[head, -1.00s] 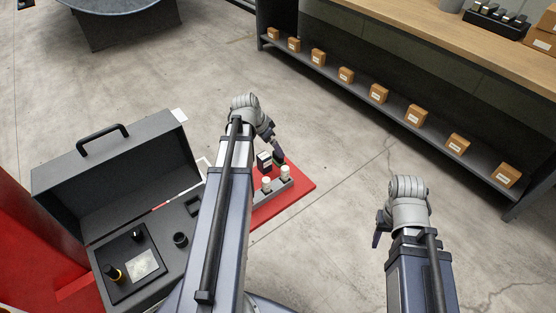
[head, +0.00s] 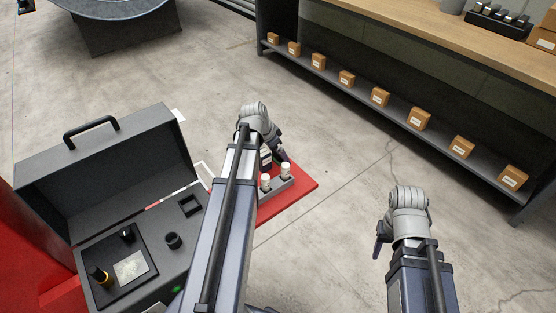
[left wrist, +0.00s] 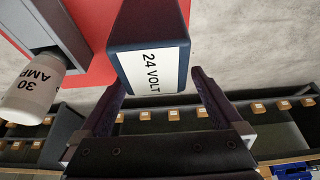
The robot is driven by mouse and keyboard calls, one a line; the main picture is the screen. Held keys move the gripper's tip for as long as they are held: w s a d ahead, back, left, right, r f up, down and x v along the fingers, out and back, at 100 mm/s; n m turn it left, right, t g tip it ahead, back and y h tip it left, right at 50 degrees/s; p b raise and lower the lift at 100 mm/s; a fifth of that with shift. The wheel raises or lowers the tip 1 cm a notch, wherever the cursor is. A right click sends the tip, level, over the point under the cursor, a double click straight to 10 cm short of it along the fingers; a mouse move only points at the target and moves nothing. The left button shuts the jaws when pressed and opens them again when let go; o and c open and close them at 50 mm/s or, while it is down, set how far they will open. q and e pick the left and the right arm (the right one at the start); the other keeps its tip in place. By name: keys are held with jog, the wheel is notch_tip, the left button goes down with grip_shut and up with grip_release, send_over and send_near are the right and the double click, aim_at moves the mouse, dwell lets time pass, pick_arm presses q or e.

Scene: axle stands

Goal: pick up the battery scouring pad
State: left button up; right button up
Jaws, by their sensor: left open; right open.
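No item can be identified for certain as the battery scouring pad. A pale speckled square (head: 131,267) lies on a dark panel in the open grey case, far from both grippers. My left gripper (head: 282,153) is over the red board; in the left wrist view its open fingers (left wrist: 157,80) are on either side of a dark blue block (left wrist: 150,30) with a white "24 VOLT" label. Whether they touch it cannot be told. In the head view my gripper mostly hides this block. My right gripper (head: 380,243) is open and empty above bare floor.
The grey case (head: 95,180) stands left of the red board (head: 300,190). A grey holder (head: 280,187) with two white-topped pieces is close to my left gripper; one reads "30 AMP" (left wrist: 32,88). A workbench (head: 450,40) with a shelf of small boxes stands behind. The floor between is clear.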

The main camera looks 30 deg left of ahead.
pick_arm(q)
jog(key=shift+r, duration=0.1)
jog(key=c, duration=1.4)
